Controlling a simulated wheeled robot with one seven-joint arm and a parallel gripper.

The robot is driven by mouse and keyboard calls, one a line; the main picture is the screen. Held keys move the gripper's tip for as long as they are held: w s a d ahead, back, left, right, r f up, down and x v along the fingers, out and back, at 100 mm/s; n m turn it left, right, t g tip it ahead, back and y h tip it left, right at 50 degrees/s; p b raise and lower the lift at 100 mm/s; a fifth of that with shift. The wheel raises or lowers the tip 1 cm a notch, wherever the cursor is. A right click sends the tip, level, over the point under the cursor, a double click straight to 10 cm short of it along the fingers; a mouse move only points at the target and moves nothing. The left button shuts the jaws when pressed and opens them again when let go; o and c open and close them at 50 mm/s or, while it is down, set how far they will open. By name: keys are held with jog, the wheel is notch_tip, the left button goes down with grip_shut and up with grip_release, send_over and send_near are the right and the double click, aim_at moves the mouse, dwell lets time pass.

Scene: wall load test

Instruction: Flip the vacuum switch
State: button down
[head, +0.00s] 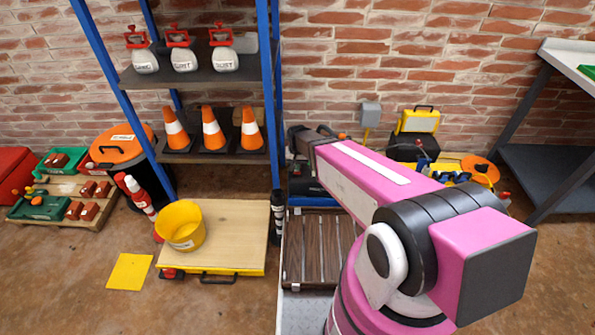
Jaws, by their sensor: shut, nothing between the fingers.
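A round drum with an orange lid and a dark body (122,145) stands on the floor at the left, beside the blue shelf; it looks like the vacuum. The shelf's blue post covers part of its right side. A pale label lies on the lid, but I cannot make out a switch at this size. My pink arm reaches from the lower right up to a dark joint near the middle of the view. My gripper and its fingers cannot be picked out beyond that joint.
The shelf (205,78) holds red-topped weights (183,58) and orange cones (213,130). A yellow bucket (181,226) stands on a low wooden platform (231,225). A yellow sheet (129,271) lies on the floor. A grey workbench (548,165) stands right.

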jog(key=shift+f, duration=0.95)
dwell(0.6)
jog(key=shift+r, duration=3.5)
jog(key=s+d+r, duration=0.5)
jog(key=d+r, duration=0.1)
jog(key=d, duration=0.4)
jog(key=s+d+r, duration=0.6)
jog(key=d+r, duration=0.1)
jog(key=d, duration=0.4)
jog(key=shift+s+r, duration=0.15)
jog(key=shift+s, duration=0.05)
jog(key=shift+w, duration=0.1)
